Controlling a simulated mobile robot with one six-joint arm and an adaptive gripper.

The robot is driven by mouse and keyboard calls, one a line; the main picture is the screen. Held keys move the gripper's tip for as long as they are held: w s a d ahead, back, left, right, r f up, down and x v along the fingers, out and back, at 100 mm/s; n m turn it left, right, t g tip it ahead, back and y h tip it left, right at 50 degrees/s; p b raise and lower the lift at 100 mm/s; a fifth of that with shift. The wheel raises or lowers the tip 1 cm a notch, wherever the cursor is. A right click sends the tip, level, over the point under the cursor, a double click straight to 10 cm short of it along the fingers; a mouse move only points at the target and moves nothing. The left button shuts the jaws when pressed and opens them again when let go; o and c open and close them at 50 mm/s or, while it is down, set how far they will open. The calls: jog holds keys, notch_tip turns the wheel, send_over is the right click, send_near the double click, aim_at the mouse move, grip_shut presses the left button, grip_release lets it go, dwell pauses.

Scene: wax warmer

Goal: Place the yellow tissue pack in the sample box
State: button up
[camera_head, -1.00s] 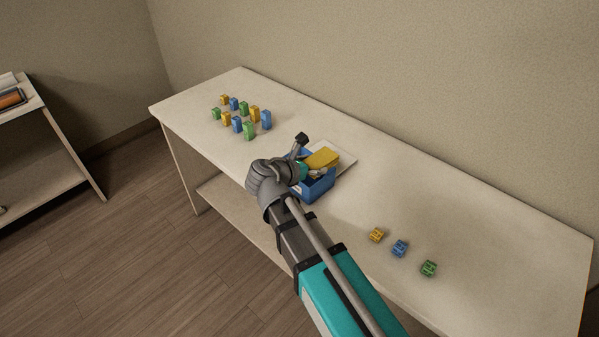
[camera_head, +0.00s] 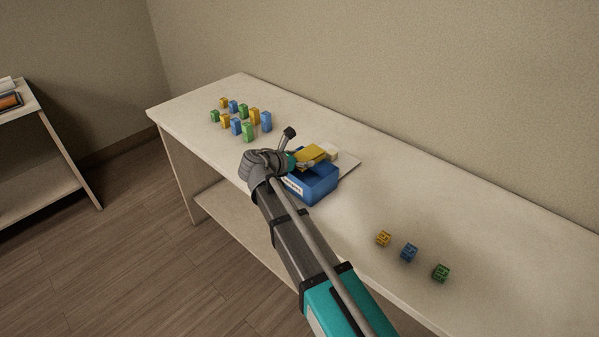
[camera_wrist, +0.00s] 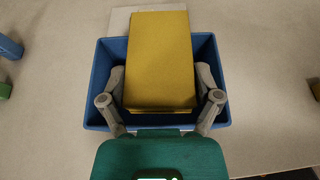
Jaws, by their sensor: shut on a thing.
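The yellow tissue pack (camera_head: 311,153) is held in my gripper (camera_head: 303,163). In the wrist view the pack (camera_wrist: 159,60) lies between the two grey fingers of my gripper (camera_wrist: 160,93), which is shut on it. The blue sample box (camera_head: 317,187) stands on the table with a white label on its side. The wrist view shows the box (camera_wrist: 97,95) behind and below the pack, its rim showing on both sides. The pack hides most of the box's inside. In the head view the pack is above the box, toward its far left side.
A pale flat tray (camera_head: 349,163) with a whitish item lies behind the box. Several yellow, blue and green blocks (camera_head: 247,131) stand at the table's left. Three small cubes (camera_head: 409,252) lie at the right front. The table between the box and cubes is clear.

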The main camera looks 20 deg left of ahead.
jog(key=shift+f, duration=0.1)
dwell(0.3)
jog(key=shift+w+a+f+b, duration=0.35)
jog(key=shift+w+f+b, duration=0.1)
jog(key=shift+f+b, duration=0.2)
jog(key=shift+s+f+b, duration=0.1)
jog(key=shift+f+b, duration=1.25)
jog(key=shift+f+b, duration=0.6)
jog(key=o, duration=0.8)
jog(key=shift+r, duration=0.2)
jog(key=shift+r+p, duration=0.65)
jog(key=shift+p, duration=0.2)
jog(key=p+v, duration=0.4)
jog(key=v, duration=0.7)
jog(key=shift+s+a+r, duration=0.1)
jog(key=shift+s+a, duration=0.1)
jog(key=shift+s, duration=0.15)
